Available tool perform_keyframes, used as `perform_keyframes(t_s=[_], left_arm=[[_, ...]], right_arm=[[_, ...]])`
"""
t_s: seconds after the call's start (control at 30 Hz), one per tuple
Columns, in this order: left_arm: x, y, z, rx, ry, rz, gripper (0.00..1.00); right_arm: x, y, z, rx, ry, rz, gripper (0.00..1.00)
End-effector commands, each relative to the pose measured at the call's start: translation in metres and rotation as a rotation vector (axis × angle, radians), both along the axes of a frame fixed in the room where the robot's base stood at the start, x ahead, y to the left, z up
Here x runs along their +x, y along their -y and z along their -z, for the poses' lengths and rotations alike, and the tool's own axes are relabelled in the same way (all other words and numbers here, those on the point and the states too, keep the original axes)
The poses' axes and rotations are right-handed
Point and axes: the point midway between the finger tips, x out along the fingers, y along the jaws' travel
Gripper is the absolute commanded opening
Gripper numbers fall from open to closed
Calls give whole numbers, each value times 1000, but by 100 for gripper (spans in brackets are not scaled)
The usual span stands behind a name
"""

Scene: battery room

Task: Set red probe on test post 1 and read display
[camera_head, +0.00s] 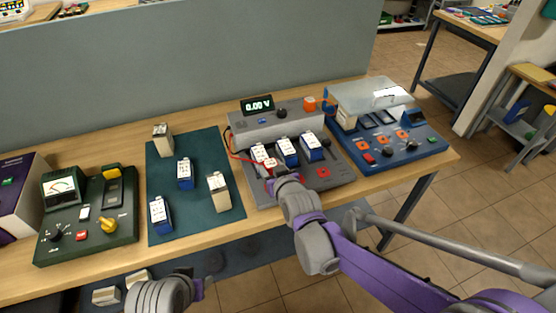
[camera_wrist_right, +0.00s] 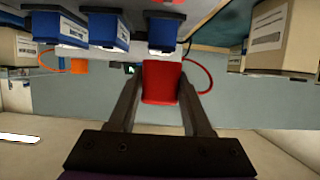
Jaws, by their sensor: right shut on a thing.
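The red probe (camera_wrist_right: 162,82) is between the fingers of my right gripper (camera_wrist_right: 160,100), which is shut on it. In the head view the right gripper (camera_head: 275,175) is at the front left of the grey test station, by the leftmost battery. The station's display (camera_head: 257,104) reads 0.00 V. Three blue batteries with white tops, left (camera_head: 258,153), middle (camera_head: 288,151) and right (camera_head: 311,147), sit in the station (camera_head: 335,172). I cannot make out post numbers or whether the probe tip touches a post. My left arm shows at the bottom edge; its fingers are not clear.
A dark green mat (camera_head: 190,225) with several batteries lies left of the station. A green meter unit (camera_head: 90,235) stands further left. A blue unit (camera_head: 405,150) with a raised clear cover (camera_head: 370,95) stands on the right. A red cable (camera_wrist_right: 205,72) loops beside the probe.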

Motion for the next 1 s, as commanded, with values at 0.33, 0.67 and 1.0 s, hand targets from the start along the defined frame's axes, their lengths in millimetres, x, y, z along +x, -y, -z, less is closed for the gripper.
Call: perform_keyframes(t_s=[0.33, 0.67, 1.0], left_arm=[[-6, 0, 20, 0, -11, 0, 50], [-11, 0, 44, 0, -21, 0, 50], [-11, 0, 45, 0, -22, 0, 50]], right_arm=[[-1, 0, 25, -1, -2, 0, 0], [0, 0, 56, 0, -1, 0, 0], [0, 0, 57, 0, 0, 0, 0]])
